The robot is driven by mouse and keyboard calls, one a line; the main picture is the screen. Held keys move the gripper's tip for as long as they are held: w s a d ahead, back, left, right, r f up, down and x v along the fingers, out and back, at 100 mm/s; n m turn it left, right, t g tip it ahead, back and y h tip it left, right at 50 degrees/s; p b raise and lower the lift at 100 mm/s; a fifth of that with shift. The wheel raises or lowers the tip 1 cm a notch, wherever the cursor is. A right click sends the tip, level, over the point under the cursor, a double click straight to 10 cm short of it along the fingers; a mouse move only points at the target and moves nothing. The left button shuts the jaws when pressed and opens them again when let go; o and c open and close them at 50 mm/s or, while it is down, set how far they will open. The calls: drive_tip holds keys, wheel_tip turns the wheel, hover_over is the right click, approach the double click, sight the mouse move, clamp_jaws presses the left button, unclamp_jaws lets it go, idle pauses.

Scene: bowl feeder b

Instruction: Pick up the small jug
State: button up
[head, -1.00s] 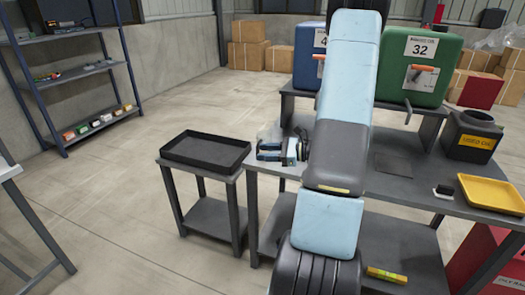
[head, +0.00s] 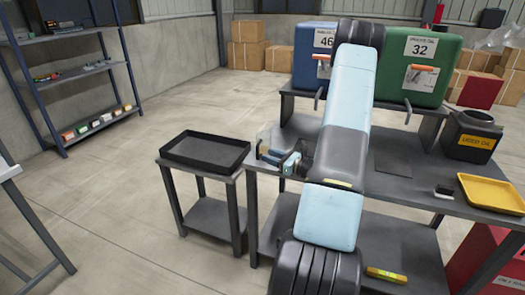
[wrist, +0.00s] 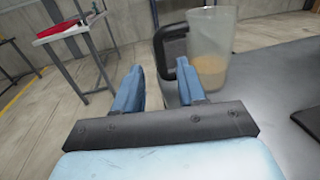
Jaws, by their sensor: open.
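The small jug (wrist: 213,48) is clear and upright, with a tan content low inside and a black handle (wrist: 160,50) on its left in the wrist view. It stands at the left end of the grey bench, where the head view shows it faintly (head: 266,136). My gripper (wrist: 157,78) is open, its two blue fingers pointing toward the jug. The handle shows at the fingertips, over the gap and partly behind the right finger; I cannot tell whether they touch. In the head view my gripper (head: 281,160) is beside the jug, partly hidden by my arm.
A black tray (head: 205,166) sits on a small side table to the left. Blue (head: 311,62) and green (head: 423,85) oil containers stand behind on a raised shelf. A used oil box (head: 472,148) and a yellow tray (head: 493,191) are on the right of the bench.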

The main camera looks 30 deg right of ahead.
sight(258, 157)
drive_tip(key=shift+x, duration=3.3)
drive_tip(key=shift+d+f, duration=0.1)
drive_tip(key=shift+f, duration=0.05)
clamp_jaws()
